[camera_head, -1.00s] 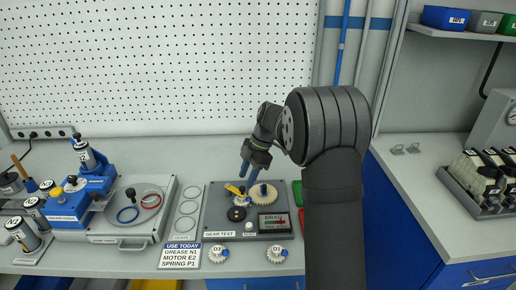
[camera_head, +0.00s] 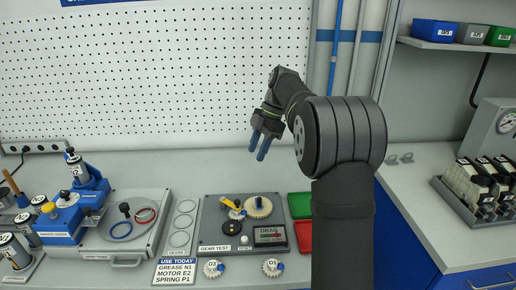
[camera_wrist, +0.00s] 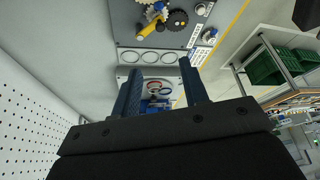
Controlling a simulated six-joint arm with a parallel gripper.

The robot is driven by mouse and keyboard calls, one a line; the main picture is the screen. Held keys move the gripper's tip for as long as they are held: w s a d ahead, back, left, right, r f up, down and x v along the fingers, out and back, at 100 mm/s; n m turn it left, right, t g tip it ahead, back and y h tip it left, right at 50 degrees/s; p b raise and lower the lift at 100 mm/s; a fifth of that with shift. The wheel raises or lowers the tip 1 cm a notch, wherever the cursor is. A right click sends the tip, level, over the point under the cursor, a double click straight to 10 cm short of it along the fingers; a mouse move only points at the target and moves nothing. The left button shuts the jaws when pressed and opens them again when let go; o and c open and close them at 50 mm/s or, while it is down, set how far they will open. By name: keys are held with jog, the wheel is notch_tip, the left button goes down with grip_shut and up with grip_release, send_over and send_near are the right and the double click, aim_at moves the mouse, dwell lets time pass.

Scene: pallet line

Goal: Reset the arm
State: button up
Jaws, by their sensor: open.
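My gripper (camera_head: 259,145) is open and empty, its two blue fingers pointing down in the air above the gear test board (camera_head: 212,243). In the wrist view the gripper (camera_wrist: 158,84) has a wide gap between its fingers, with nothing held. The gear test board holds a cream gear (camera_head: 257,207), a dark gear (camera_head: 232,228), a yellow part (camera_head: 230,202) and a DRAG gauge (camera_head: 270,235). My gripper touches none of them.
Green (camera_head: 300,205) and red (camera_head: 304,235) trays lie right of the board. Gears D3 (camera_head: 213,268) and D1 (camera_head: 272,267) lie in front. A pegboard (camera_head: 180,75) rises behind. The air around my gripper is free.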

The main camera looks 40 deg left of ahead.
aim_at(237, 203)
jog(key=shift+f, duration=0.1)
dwell(0.3)
jog(key=x, duration=1.7)
jog(key=shift+s+a+f, duration=0.1)
jog(key=shift+s, duration=0.1)
